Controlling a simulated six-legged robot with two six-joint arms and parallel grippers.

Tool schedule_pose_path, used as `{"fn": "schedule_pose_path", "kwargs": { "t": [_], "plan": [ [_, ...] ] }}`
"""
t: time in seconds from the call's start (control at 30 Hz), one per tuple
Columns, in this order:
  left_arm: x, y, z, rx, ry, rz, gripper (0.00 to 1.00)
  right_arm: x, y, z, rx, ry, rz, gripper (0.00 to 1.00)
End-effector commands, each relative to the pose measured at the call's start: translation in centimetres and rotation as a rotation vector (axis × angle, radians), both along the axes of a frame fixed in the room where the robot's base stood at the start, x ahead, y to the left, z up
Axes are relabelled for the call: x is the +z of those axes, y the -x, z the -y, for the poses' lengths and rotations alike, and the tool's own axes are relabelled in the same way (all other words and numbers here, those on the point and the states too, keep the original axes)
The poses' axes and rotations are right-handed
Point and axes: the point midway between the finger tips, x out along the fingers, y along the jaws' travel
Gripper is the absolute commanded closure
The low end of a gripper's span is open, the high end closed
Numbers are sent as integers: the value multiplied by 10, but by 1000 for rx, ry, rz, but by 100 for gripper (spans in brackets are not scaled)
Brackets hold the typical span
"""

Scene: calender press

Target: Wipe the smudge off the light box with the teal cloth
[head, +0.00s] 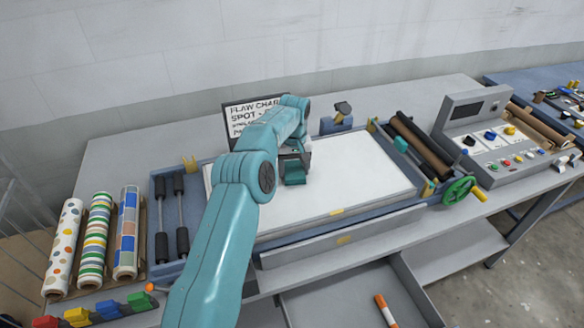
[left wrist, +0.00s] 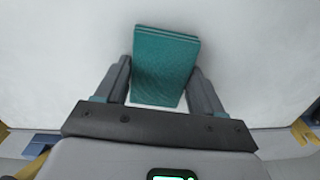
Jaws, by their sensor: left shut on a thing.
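The light box (head: 360,177) is a wide white panel in a blue-grey frame in the middle of the bench. My left gripper (head: 293,170) is over its left part, with the arm crossing in front. It is shut on the teal cloth (left wrist: 166,66), a folded dark teal pad that fills the space between the two fingers in the left wrist view. The cloth also shows in the head view (head: 295,177), on or just above the white surface; I cannot tell if it touches. No smudge shows on the visible white surface. My right gripper is not in view.
A flaw chart sign (head: 250,114) stands behind the light box. Patterned rolls (head: 95,235) lie at the left. Dark rollers (head: 420,148), a green handwheel (head: 457,192) and a control console (head: 495,130) stand at the right. An open drawer (head: 335,300) juts out in front.

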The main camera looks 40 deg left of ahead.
Motion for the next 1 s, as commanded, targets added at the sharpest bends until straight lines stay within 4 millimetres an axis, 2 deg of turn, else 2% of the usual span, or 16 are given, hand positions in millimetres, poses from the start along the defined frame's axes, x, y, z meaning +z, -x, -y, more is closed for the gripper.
{"fn": "schedule_pose_path", "kwargs": {
  "t": [0.13,0.6,1.0],
  "plan": [
    [6,0,0,-1,1,1,66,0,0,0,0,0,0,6],
    [56,0,0,0,0,1,66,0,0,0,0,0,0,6],
    [61,0,0,0,0,0,66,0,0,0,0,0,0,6]
  ]
}}
